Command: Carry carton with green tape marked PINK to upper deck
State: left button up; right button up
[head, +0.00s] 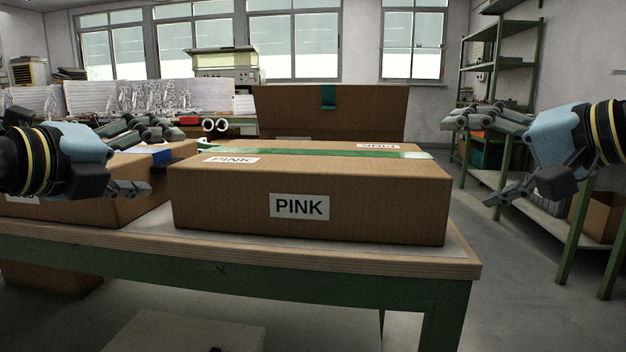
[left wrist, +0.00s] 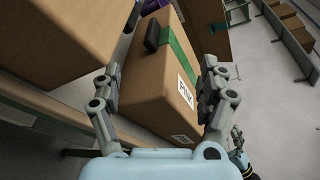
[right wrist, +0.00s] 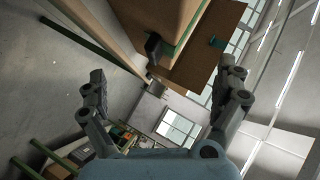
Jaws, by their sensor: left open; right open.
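The PINK carton (head: 390,205), brown with green tape along its top, lies flat on a table in the centre of the head view. My left gripper (head: 160,160) is open at its left end, apart from it as far as I can tell. In the left wrist view the PINK carton (left wrist: 150,95) shows between and beyond the open fingers (left wrist: 162,80), with a dark block on its near end. My right gripper (head: 468,158) is open and empty, off the carton's right end. In the right wrist view part of the taped carton (right wrist: 158,18) is at the top. I cannot make out which surface is the upper deck.
A brown carton with blue tape (head: 110,205) stands close on the left, partly behind my left gripper. A taller carton with teal tape (head: 360,110) stands behind. The table (head: 250,262) has a wooden edge and green frame. Green shelving (head: 500,95) stands right; floor between is clear.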

aim_at(189, 160)
pick_arm(q)
jog(key=x, duration=0.7)
jog(key=shift+w+d+f, duration=0.1)
jog(key=shift+w+d, duration=0.05)
jog(key=shift+w, duration=0.25)
pick_arm(e)
jog(key=x, duration=0.7)
jog(key=shift+w+a+f, duration=0.15)
jog(key=shift+w+a, duration=0.1)
jog(key=shift+w, duration=0.1)
